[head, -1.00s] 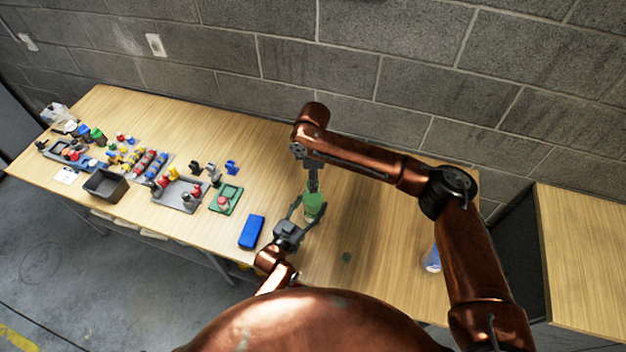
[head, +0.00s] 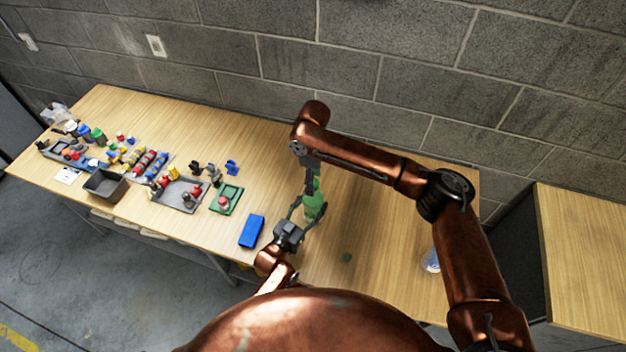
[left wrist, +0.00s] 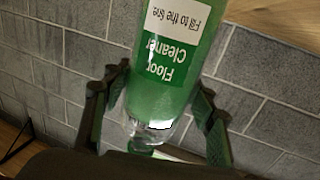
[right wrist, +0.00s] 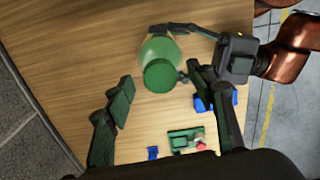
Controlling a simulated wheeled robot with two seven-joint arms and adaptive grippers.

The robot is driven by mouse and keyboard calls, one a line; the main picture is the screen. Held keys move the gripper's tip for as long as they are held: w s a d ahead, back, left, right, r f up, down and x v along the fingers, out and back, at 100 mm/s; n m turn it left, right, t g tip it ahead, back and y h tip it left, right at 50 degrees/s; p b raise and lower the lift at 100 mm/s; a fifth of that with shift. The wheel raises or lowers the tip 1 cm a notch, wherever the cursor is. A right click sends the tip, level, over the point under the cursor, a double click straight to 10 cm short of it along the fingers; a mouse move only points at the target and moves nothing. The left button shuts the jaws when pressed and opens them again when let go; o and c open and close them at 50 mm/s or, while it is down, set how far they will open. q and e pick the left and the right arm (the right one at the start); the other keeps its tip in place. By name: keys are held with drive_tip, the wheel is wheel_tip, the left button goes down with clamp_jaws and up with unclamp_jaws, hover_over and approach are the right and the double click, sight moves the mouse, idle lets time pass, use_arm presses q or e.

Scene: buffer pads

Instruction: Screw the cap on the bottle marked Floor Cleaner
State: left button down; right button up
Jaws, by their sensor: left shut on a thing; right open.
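The bottle marked Floor Cleaner (left wrist: 172,62) holds green liquid and has a green and white label. It stands at the middle of the table in the head view (head: 313,207). My left gripper (left wrist: 152,104) is shut on the bottle's body, one finger on each side. The round green cap (right wrist: 159,75) is at the bottle's top in the right wrist view. How tightly it sits cannot be told. My right gripper (right wrist: 158,82) is open above the bottle, its fingers on either side of the cap with gaps. In the head view it hides part of the top.
A blue box (head: 251,231) lies left of my left gripper. A green tray (head: 227,199), a grey tray (head: 180,196) and a dark bin (head: 105,185) stand farther left. A blue and white container (head: 431,261) is partly hidden behind my right arm. The wall runs close behind.

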wheel_tip(320, 180, up, 12)
drive_tip(key=shift+f, duration=0.2)
use_arm(q)
drive_tip(key=c, duration=0.7)
unclamp_jaws()
drive_tip(key=shift+c, duration=0.2)
drive_tip(key=v, duration=1.2)
drive_tip(key=shift+d, duration=0.1)
drive_tip(key=shift+s+f, duration=0.1)
use_arm(e)
drive_tip(key=shift+f, duration=0.1)
